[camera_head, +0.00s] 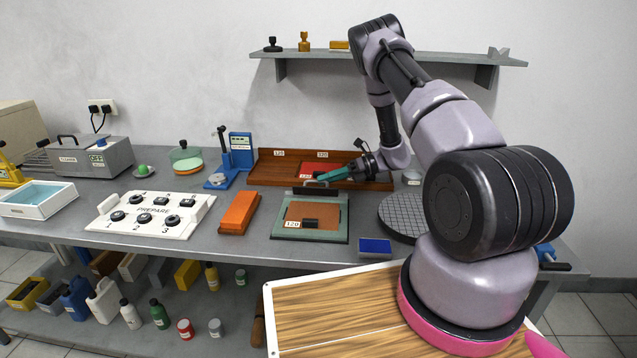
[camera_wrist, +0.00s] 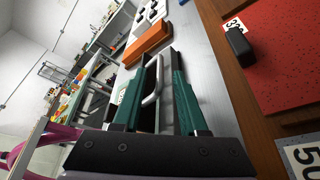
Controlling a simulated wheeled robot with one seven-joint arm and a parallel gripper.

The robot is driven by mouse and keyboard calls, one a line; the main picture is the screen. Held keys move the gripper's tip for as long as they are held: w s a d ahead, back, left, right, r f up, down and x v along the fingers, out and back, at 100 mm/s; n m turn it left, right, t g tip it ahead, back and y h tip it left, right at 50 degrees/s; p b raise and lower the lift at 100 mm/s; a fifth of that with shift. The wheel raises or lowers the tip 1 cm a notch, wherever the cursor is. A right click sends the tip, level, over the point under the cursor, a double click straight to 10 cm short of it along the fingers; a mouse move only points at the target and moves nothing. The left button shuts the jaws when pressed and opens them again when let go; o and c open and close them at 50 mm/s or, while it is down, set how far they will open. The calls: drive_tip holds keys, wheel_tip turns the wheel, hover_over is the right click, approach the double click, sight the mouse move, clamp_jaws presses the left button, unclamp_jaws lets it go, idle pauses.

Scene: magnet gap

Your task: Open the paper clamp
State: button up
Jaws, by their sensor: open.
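The paper clamp is a dark bar (camera_head: 314,191) with a pale handle, at the back edge of a grey-green frame (camera_head: 338,236) on the bench. The frame holds a brown sheet (camera_head: 296,212) with a small black block labelled 120. My gripper (camera_head: 330,177) reaches in from the right, low above the back of the frame, with teal fingers. In the wrist view my gripper (camera_wrist: 160,85) is open. The pale curved handle (camera_wrist: 151,82) shows between its two fingers, and I cannot tell whether they touch it. The wrist view hides most of the frame.
A brown tray (camera_head: 262,171) with a red sheet (camera_head: 312,168) lies behind the clamp. An orange block (camera_head: 239,212) lies left of the frame, a round grey disc (camera_head: 402,216) right, and a blue pad (camera_head: 375,246) at the front right. A white switch panel (camera_head: 150,214) stands further left.

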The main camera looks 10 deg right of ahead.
drive_tip(key=shift+x, duration=1.4)
clamp_jaws()
